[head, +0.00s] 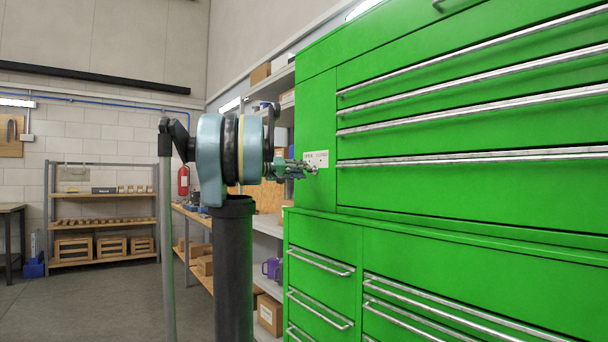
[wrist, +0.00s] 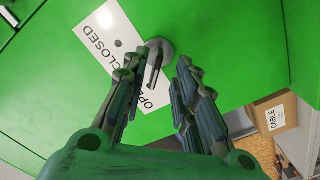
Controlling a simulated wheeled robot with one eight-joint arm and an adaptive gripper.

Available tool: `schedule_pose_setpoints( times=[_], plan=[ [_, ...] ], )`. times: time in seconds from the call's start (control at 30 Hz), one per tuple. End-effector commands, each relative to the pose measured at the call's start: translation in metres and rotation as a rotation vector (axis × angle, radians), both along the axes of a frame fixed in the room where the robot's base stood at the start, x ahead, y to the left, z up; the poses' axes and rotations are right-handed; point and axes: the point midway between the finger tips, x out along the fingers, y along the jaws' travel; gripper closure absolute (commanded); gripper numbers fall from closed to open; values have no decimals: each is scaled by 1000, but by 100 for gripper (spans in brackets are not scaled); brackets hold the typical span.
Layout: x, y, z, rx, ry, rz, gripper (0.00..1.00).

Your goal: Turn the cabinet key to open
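The green cabinet (head: 440,220) fills the right of the head view, and its green face (wrist: 215,30) fills most of the wrist view. A white label (head: 316,158) reading "CLOSED" and "OPEN" is on its upper left part; the label (wrist: 97,40) lies diagonally in the wrist view. The grey key (wrist: 154,72) sticks out from a round lock at the label's edge. My gripper (wrist: 158,68) is open, with one finger on each side of the key and gaps visible between. In the head view my gripper (head: 303,169) is close to the cabinet face, hiding the key.
Long metal drawer handles (head: 470,107) run across the cabinet right of the label. Shelving with boxes (head: 268,310) stands left of the cabinet. A cardboard box marked "CABLE" (wrist: 272,122) shows at the wrist view's lower right. Open floor (head: 95,305) lies at the left.

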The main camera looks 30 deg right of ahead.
Motion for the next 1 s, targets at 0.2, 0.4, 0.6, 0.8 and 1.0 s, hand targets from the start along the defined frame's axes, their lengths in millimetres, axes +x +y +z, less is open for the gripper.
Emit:
schedule_pose_setpoints(
  times=[0.2, 0.4, 0.6, 0.8, 1.0],
  plan=[
    [-2, 42, -1, 1, 0, 4, 73],
    [-3, 70, -1, 1, 0, 4, 73],
    [-5, 84, -1, 1, 1, 2, 73],
    [-5, 86, -1, 1, 1, 0, 73],
    [-5, 85, -1, 1, 0, 1, 73]
  ],
)
